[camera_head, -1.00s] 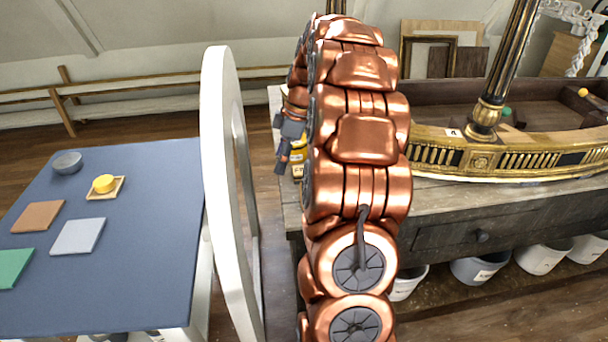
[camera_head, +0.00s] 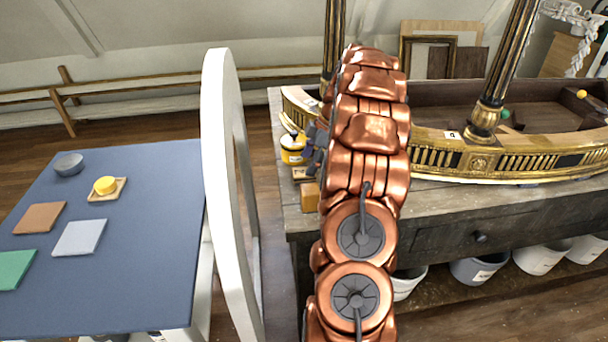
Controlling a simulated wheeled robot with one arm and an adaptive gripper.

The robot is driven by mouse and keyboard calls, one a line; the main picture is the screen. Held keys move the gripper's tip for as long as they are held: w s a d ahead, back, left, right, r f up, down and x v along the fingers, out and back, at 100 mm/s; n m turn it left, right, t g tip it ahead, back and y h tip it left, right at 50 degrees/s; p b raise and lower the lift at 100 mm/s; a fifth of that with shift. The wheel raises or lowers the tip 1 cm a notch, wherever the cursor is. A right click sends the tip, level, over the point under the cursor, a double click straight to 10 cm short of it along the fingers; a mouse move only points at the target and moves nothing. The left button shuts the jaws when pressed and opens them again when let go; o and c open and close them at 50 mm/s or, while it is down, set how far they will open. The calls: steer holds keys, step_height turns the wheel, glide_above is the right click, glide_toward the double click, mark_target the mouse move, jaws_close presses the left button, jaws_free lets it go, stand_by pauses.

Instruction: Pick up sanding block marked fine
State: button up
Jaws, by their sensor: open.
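An orange-tan block (camera_head: 310,197) sits at the near left corner of the grey wooden workbench (camera_head: 440,205), left of my arm. A smaller, darker-topped block (camera_head: 301,174) lies just behind it. I cannot read a "fine" mark on either, so I cannot tell which is the sanding block marked fine. My gripper (camera_head: 312,160) is dark grey and partly hidden behind my copper arm. It is open and hangs close to the smaller block, above and behind the orange-tan one. I cannot tell whether it touches anything.
A yellow tin (camera_head: 292,149) stands left of my gripper. A gilt console (camera_head: 500,160) with dark columns fills the bench to the right. A white upright frame (camera_head: 222,190) stands between the bench and a blue table (camera_head: 130,290) holding coloured sheets, a bowl and a yellow item.

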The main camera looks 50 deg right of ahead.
steer(key=p+x, duration=0.1)
steer(key=x, duration=0.3)
steer(key=shift+d+f+p, duration=0.1)
steer(key=shift+f+p, duration=0.1)
steer(key=shift+p, duration=0.15)
steer(key=shift+w, duration=0.1)
steer(key=c, duration=1.3)
step_height(320, 180, up, 19)
steer(key=b, duration=0.4)
steer(key=shift+c, duration=0.2)
step_height(320, 180, up, 9)
steer(key=p, duration=0.8)
glide_above(304, 171)
steer(key=o, duration=0.7)
steer(key=c, duration=0.5)
